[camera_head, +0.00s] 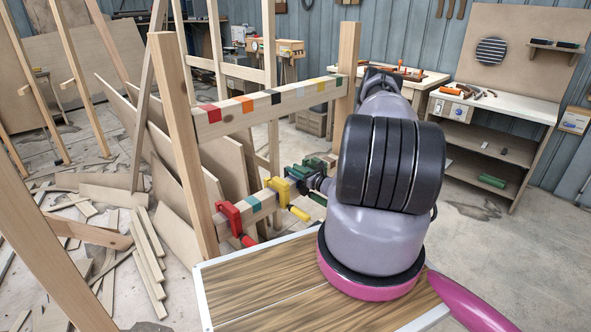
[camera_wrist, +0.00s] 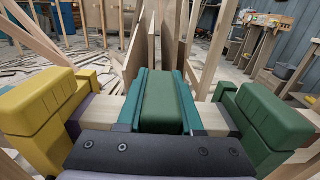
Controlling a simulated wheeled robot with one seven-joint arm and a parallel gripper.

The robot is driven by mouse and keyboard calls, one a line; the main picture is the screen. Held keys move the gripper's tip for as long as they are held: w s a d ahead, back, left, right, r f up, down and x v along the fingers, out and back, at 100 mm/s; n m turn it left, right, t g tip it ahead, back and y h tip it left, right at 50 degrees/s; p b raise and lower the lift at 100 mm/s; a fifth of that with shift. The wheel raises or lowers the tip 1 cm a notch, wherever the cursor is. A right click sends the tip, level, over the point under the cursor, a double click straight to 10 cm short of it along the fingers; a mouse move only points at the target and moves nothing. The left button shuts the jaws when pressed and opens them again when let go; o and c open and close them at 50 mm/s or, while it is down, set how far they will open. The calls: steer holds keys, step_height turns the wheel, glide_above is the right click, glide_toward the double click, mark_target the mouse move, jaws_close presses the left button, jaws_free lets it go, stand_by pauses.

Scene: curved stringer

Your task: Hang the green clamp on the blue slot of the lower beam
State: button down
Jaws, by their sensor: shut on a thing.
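The lower beam (camera_head: 268,198) runs across the middle of the head view, with a red clamp (camera_head: 231,217) and a yellow clamp (camera_head: 280,190) on it. A teal-blue slot mark (camera_head: 252,204) shows between those two. My gripper (camera_head: 311,181) is at the beam's right part, shut on a green clamp (camera_head: 298,173). In the wrist view the held green clamp (camera_wrist: 162,105) is in the middle, flanked by teal strips, between the yellow clamp (camera_wrist: 40,105) and another green clamp (camera_wrist: 268,122). Whether the held clamp touches the beam is hidden.
The upper beam (camera_head: 240,115) with coloured marks spans two wooden posts above the lower beam. A wood-topped table (camera_head: 260,282) is in front. Loose boards (camera_head: 148,255) lie on the floor at left. Workbenches stand behind.

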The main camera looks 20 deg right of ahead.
steer(key=shift+f, duration=0.15)
steer(key=shift+c, duration=2.4)
jaws_free()
steer(key=shift+s, duration=0.1)
steer(key=v, duration=1)
steer(key=shift+s+d, duration=0.15)
steer(key=shift+s, duration=0.15)
